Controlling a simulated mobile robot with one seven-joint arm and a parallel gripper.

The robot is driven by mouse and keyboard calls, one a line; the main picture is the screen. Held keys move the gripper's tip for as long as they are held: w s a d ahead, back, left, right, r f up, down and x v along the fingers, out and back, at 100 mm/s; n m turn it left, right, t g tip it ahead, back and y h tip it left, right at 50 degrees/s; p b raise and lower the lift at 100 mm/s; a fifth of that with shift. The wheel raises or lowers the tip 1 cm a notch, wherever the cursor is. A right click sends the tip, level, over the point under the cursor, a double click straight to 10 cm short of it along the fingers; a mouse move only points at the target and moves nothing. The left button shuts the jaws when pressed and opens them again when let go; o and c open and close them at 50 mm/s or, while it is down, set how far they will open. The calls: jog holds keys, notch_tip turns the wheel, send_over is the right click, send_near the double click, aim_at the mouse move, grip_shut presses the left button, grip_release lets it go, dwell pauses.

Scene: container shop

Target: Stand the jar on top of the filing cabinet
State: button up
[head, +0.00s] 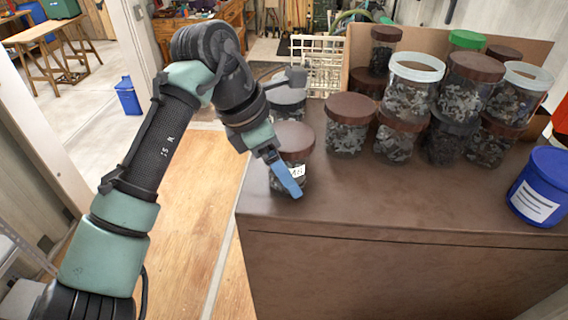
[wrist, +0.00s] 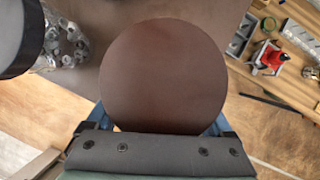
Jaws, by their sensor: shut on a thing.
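The jar (head: 294,140) has a brown lid and a clear body with dark contents and a small white label. It is upright at the left end of the brown cabinet top (head: 360,205), which I take to be the filing cabinet. My gripper (head: 288,184) is shut on the jar, with one blue finger across its near side. In the wrist view the round brown lid (wrist: 163,75) lies between the blue fingers. The gripper hides part of the jar, and I cannot tell if its base touches the top.
Several similar jars (head: 350,125) stand behind and to the right, some stacked, before a cardboard sheet (head: 515,55). Another jar (head: 285,97) is just behind the held one. A blue tub (head: 540,188) stands at the right. The front middle of the top is clear.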

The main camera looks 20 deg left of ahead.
jog(key=o, duration=1.5)
jog(key=shift+f, duration=0.1)
jog(key=shift+o, duration=0.2)
jog(key=b+v, duration=0.2)
jog(key=v, duration=1)
jog(key=shift+b, duration=0.4)
